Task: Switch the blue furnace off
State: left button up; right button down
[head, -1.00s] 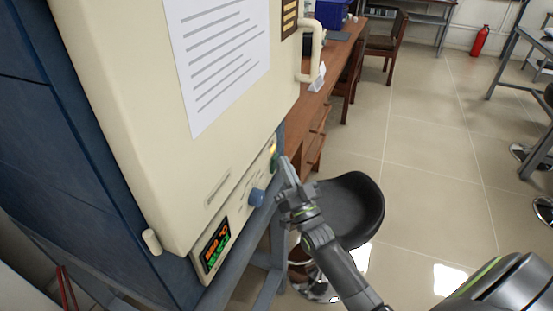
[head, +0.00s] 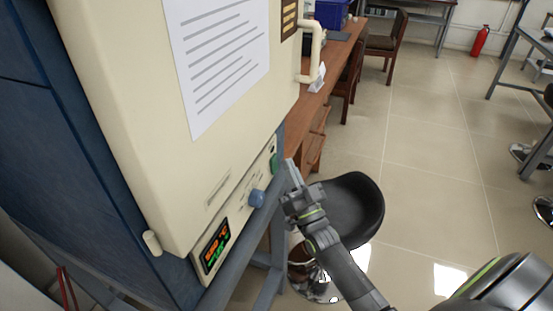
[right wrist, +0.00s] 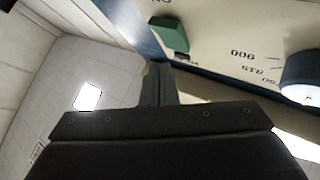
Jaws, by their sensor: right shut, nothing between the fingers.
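The blue furnace (head: 75,150) fills the left of the head view, with a large cream door. My right gripper (head: 291,165) is shut and empty, just right of the green switch, with a small gap. In the right wrist view, the closed fingers (right wrist: 158,75) point toward the panel, and the green switch (right wrist: 170,35) shows just beyond their tips. My left gripper is out of view.
A black stool (head: 355,205) stands behind my right forearm. A wooden desk (head: 335,55) with a blue box (head: 331,13) and chairs lies beyond the furnace. A door handle (head: 313,55) sticks out at upper right.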

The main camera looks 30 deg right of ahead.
jog(key=s+d, duration=0.3)
jog(key=shift+s+d+f+p, duration=0.1)
jog(key=shift+s+f+p, duration=0.2)
jog(key=shift+s+p, duration=0.1)
jog(key=shift+f, duration=0.1)
dwell(0.5)
jog(key=s+d+f+g+h, duration=0.1)
jog(key=s+f+g, duration=0.25)
jog(key=f, duration=0.75)
jog(key=s+f+n+g, duration=0.15)
jog(key=f+g, duration=0.25)
jog(key=f, duration=0.7)
jog(key=s+d+f+m+g+h, duration=0.1)
jog(key=s+f+g, duration=0.25)
jog(key=f, duration=0.75)
jog(key=s+a+f+n+g, duration=0.15)
jog(key=s+f+g, duration=0.45)
jog(key=s+f, duration=0.75)
jog(key=s+a+f+g, duration=0.1)
jog(key=s+f+g, duration=0.2)
jog(key=s, duration=0.7)
jog(key=s+a+f+n+g+y, duration=0.1)
jog(key=s+f, duration=0.4)
jog(key=s, duration=0.6)
jog(key=a+g, duration=0.1)
jog(key=g, duration=0.1)
jog(key=shift+a+f+g, duration=0.25)
jog(key=shift+a+g, duration=0.05)
